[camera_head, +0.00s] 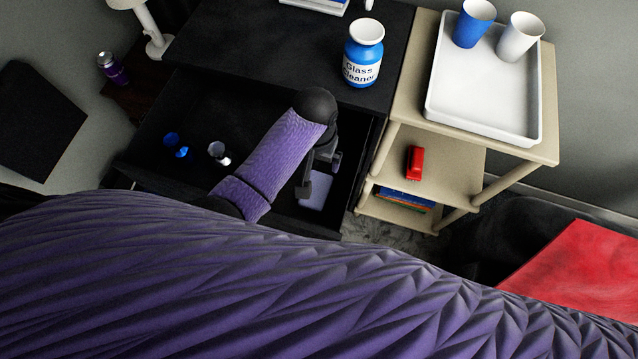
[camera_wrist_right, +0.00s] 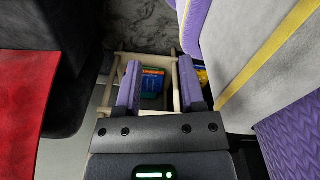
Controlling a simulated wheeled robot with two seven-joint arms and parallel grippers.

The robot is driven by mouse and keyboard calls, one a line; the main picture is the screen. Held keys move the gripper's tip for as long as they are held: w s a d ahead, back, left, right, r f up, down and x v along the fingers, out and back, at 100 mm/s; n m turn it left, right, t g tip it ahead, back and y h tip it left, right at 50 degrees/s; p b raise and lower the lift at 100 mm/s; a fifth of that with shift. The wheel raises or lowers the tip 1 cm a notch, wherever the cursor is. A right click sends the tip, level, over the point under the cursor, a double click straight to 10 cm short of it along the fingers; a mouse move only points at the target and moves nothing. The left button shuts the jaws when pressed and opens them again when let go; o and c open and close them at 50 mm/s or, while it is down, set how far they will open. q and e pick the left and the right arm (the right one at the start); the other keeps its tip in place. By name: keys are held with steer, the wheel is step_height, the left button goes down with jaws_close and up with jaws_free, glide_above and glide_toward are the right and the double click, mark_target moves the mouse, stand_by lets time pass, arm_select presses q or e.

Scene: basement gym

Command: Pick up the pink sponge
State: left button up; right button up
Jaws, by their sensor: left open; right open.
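My right gripper (camera_wrist_right: 160,85) shows in the right wrist view, open and empty, away from the drawer, facing a wooden shelf with books beyond.
A blue glass cleaner bottle (camera_head: 363,55) stands on the black top above the drawer. Small blue and silver items lie at the drawer's left. The wooden shelf unit (camera_head: 548,105) at right bears a white tray (camera_head: 432,112) with two cups, and a red object (camera_head: 415,163) lower down.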

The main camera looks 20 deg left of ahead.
arm_select(q)
steer(key=b, duration=0.3)
glide_above(318, 184)
step_height(318, 184, down, 4)
steer(key=shift+s+a+f, duration=0.1)
steer(key=shift+f, duration=0.15)
step_height(318, 184, down, 10)
steer(key=b, duration=0.6)
steer(key=shift+r, duration=0.1)
arm_select(e)
step_height(318, 184, down, 10)
steer(key=s, duration=0.1)
arm_select(q)
steer(key=shift+r, duration=0.15)
steer(key=shift+c, duration=0.5)
steer(key=c, duration=0.9)
steer(key=shift+r, duration=0.25)
step_height(318, 184, up, 10)
steer(key=p, duration=0.6)
steer(key=shift+f, duration=0.25)
arm_select(e)
step_height(318, 184, up, 6)
steer(key=shift+w+d, duration=0.15)
steer(key=shift+w, duration=0.2)
